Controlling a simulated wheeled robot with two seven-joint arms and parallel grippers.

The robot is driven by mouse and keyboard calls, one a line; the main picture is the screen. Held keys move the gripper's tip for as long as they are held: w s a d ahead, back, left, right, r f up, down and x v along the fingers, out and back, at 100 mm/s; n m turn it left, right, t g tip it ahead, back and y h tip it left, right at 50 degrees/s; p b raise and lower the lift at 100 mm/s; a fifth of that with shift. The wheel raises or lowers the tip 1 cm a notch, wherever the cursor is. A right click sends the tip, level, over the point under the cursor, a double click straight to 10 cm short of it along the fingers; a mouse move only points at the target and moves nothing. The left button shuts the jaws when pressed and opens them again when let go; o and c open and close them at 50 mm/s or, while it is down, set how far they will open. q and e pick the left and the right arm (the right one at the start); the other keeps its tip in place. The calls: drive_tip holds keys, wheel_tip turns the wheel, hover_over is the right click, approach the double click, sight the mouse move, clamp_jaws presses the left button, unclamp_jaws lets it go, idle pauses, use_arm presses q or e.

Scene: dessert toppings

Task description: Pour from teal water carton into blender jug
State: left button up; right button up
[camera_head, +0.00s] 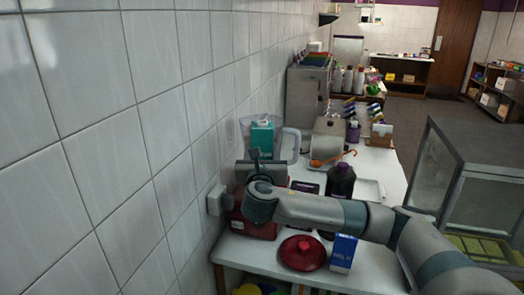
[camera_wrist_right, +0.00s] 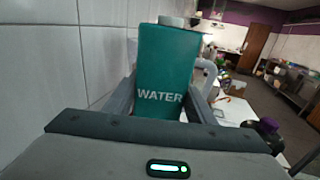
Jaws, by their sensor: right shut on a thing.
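The teal water carton (camera_head: 263,135) is in my right gripper (camera_head: 262,160), which is shut on it. In the wrist view the carton (camera_wrist_right: 166,65) stands between the two fingers, its WATER lettering facing the camera and readable upright. In the head view the clear blender jug (camera_head: 292,147) shows around and behind the carton; I cannot tell whether the carton is over it or in front of it. The red blender base (camera_head: 240,226) is below, partly covered by my right arm. The carton's opening and any liquid are not discernible. My left gripper is not in view.
A red lid (camera_head: 302,253) and a blue milk carton (camera_head: 343,253) are at the counter's near end. A dark bottle (camera_head: 341,180) stands right of the gripper, near a white tray (camera_head: 371,190). The tiled wall (camera_head: 140,130) is close on the left. A glass case (camera_head: 475,165) stands right.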

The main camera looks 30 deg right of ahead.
drive_tip(key=shift+w, duration=0.1)
drive_tip(key=shift+r, duration=0.1)
drive_tip(key=shift+s+r+g+y+p, duration=0.2)
drive_tip(key=shift+r+g+y+p, duration=0.15)
drive_tip(key=shift+p, duration=0.7)
drive_tip(key=shift+a+r+p, duration=0.1)
drive_tip(key=shift+r+p, duration=0.05)
drive_tip(key=shift+p, duration=0.25)
drive_tip(key=p, duration=0.1)
drive_tip(key=r+g+y+p, duration=0.1)
drive_tip(key=p, duration=0.1)
drive_tip(key=shift+s+a+g, duration=0.15)
drive_tip(key=shift+s+g, duration=0.05)
drive_tip(key=shift+g, duration=0.05)
drive_tip(key=shift+f+p, duration=0.1)
drive_tip(key=shift+p, duration=0.25)
drive_tip(key=shift+f, duration=0.15)
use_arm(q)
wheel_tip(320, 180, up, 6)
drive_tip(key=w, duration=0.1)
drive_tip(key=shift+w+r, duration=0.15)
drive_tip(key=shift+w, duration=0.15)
